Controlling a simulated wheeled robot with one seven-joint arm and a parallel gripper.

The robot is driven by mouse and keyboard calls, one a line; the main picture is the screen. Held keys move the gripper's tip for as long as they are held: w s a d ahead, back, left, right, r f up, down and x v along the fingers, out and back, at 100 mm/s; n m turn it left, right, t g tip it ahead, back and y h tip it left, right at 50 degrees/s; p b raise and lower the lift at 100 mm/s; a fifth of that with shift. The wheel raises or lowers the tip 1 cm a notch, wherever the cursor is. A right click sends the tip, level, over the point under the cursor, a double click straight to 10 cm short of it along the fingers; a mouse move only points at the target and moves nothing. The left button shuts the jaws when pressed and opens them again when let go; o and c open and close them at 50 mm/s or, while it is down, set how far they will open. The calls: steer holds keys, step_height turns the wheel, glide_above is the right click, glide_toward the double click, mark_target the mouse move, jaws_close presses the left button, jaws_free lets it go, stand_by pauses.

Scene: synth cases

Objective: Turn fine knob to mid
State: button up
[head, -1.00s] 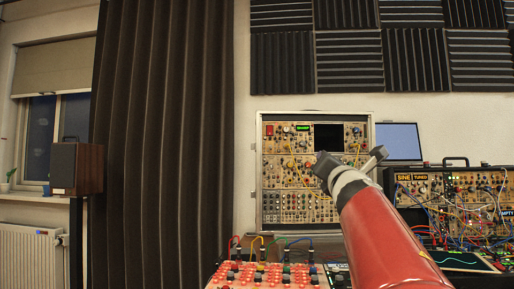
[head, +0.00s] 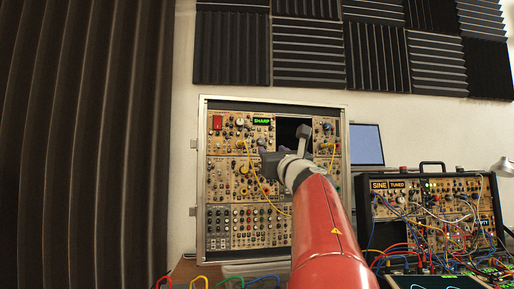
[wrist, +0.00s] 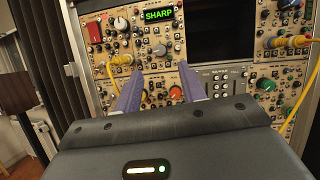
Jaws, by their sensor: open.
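The modular synth case (head: 202,170) stands upright against the wall, full of tan panels with many small knobs. A green "SHARP" display (head: 262,121) is near its top, and it also shows in the wrist view (wrist: 158,15). Below it in the wrist view are a grey knob (wrist: 158,50) and a red knob (wrist: 175,92). Labels are too small to read, so I cannot tell which is the fine knob. My gripper (wrist: 161,69) is open and empty, its two fingers pointing at the panels below the display. My arm hides part of the case in the head view.
A second synth case (head: 430,205) with many cables stands at right, near a laptop (head: 366,144). A dark curtain (head: 80,150) hangs at left.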

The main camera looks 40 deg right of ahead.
mark_target(262, 142)
steer(key=p+x, duration=0.3)
steer(key=x, duration=0.4)
steer(key=shift+s+r, duration=0.1)
steer(key=shift+w+d+r+p, duration=0.1)
steer(key=shift+w+p, duration=0.35)
steer(key=shift+w, duration=0.05)
jaws_close()
